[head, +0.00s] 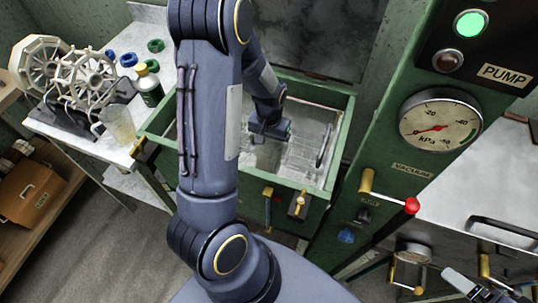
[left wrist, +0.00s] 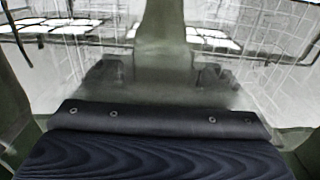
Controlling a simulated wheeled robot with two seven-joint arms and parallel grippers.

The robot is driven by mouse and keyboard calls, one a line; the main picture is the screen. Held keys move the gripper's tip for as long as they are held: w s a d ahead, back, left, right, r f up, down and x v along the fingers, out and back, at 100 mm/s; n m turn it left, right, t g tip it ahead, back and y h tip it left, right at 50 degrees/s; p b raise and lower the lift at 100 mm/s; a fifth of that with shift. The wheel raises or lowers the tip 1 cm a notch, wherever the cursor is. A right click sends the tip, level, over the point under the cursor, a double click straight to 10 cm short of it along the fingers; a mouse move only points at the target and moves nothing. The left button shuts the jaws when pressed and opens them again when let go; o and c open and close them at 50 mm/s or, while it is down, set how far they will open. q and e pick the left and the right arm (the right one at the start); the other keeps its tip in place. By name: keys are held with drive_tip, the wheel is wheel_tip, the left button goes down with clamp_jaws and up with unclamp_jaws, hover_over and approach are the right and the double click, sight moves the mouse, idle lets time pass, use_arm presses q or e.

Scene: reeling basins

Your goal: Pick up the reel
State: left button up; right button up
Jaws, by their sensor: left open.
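A pale reel (head: 85,78) with octagonal, spoked ends stands on a dark stand on the white bench at the left of the head view. My left arm crosses the middle of the head view, and my left gripper (head: 271,130) reaches down into the green-rimmed basin (head: 345,125), well to the right of the reel. The left gripper (left wrist: 160,76) is open, its two dark fingers apart and blurred in the left wrist view. No reel shows clearly between them. What seems to be my right gripper (head: 470,287) is at the bottom right corner, cut off by the frame.
The basin holds a pale wire rack (head: 303,152) and a dark loop (head: 323,146). A dark bottle (head: 149,88) and a clear beaker (head: 118,124) stand near the reel. A green panel with a vacuum gauge (head: 440,122) and a red-knobbed lever (head: 411,206) rises right of the basin.

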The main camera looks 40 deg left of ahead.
use_arm(q)
drive_tip(key=shift+f, duration=0.1)
drive_tip(key=shift+c, duration=0.2)
drive_tip(key=c, duration=1.1)
